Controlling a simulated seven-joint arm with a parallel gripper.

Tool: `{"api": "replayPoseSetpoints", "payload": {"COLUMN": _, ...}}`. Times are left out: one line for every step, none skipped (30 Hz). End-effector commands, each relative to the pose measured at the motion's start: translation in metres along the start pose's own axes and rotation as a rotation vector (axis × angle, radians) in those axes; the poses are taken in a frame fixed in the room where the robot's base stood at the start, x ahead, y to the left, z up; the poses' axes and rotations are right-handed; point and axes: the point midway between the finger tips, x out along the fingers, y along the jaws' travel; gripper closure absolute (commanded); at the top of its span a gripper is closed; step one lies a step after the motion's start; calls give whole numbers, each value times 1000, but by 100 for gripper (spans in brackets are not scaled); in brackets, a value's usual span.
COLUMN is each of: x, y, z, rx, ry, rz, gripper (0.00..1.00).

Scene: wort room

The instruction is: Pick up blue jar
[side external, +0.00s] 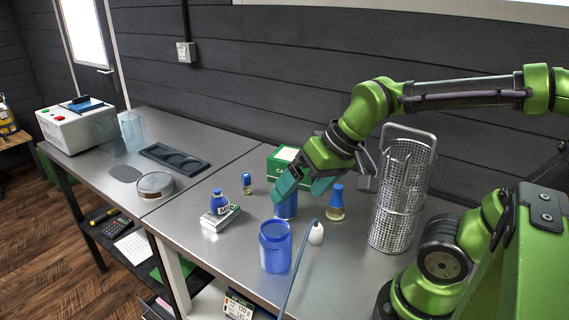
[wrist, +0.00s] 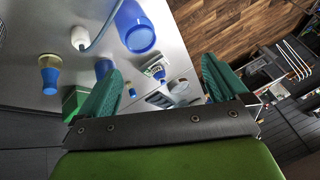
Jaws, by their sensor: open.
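A blue, open-topped jar (side external: 276,250) stands upright near the front edge of the metal table. It also shows in the wrist view (wrist: 137,30), at the top, beyond the fingertips. A second, smaller blue container (side external: 286,209) stands behind it, just below my gripper (side external: 300,193); its top is hidden by a finger. In the wrist view this container (wrist: 103,67) is partly behind the left finger. My gripper, with teal fingers, also shows in the wrist view (wrist: 162,68). It is open with nothing between its fingers, above the table and behind the larger jar.
A white wash bottle (side external: 316,233) with a long tube stands right of the jar. A blue-capped bottle (side external: 336,203) and a tall perforated metal basket (side external: 400,195) stand further right. A green box (side external: 283,160) is behind. A small blue bottle (side external: 219,201) sits on a scale at left.

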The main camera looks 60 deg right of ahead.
Motion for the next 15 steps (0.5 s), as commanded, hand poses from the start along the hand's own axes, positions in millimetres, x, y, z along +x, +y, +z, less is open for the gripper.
{"api": "replayPoseSetpoints", "payload": {"x": 10, "y": -1, "z": -7, "rx": -9, "ry": -53, "rz": 29, "gripper": 0}}
{"api": "replayPoseSetpoints", "payload": {"x": 15, "y": -1, "z": -12, "rx": -17, "ry": -85, "rz": 48, "gripper": 0}}
{"api": "replayPoseSetpoints", "payload": {"x": 22, "y": -2, "z": -18, "rx": -27, "ry": -128, "rz": 73, "gripper": 0}}
{"api": "replayPoseSetpoints", "payload": {"x": 27, "y": -2, "z": -23, "rx": -35, "ry": -160, "rz": 93, "gripper": 0}}
{"api": "replayPoseSetpoints", "payload": {"x": 32, "y": -2, "z": -28, "rx": -44, "ry": -191, "rz": 113, "gripper": 0}}
{"api": "replayPoseSetpoints", "payload": {"x": 39, "y": -2, "z": -33, "rx": -55, "ry": -233, "rz": 140, "gripper": 0}}
{"api": "replayPoseSetpoints", "payload": {"x": 44, "y": -2, "z": -38, "rx": -64, "ry": -262, "rz": 160, "gripper": 0}}
{"api": "replayPoseSetpoints", "payload": {"x": 49, "y": -1, "z": -42, "rx": -70, "ry": -290, "rz": 179, "gripper": 0}}
{"api": "replayPoseSetpoints", "payload": {"x": 55, "y": -1, "z": -47, "rx": -79, "ry": -324, "rz": 203, "gripper": 0}}
{"api": "replayPoseSetpoints", "payload": {"x": 58, "y": 0, "z": -50, "rx": -85, "ry": -347, "rz": 220, "gripper": 0}}
{"api": "replayPoseSetpoints", "payload": {"x": 62, "y": 1, "z": -54, "rx": -91, "ry": -368, "rz": 237, "gripper": 0}}
{"api": "replayPoseSetpoints", "payload": {"x": 65, "y": 1, "z": -58, "rx": -96, "ry": -392, "rz": 257, "gripper": 0}}
{"api": "replayPoseSetpoints", "payload": {"x": 66, "y": 2, "z": -61, "rx": -100, "ry": -408, "rz": 270, "gripper": 0}}
{"api": "replayPoseSetpoints", "payload": {"x": 67, "y": 2, "z": -64, "rx": -104, "ry": -420, "rz": 283, "gripper": 0}}
{"api": "replayPoseSetpoints", "payload": {"x": 65, "y": 2, "z": -68, "rx": -107, "ry": -430, "rz": 295, "gripper": 0}}
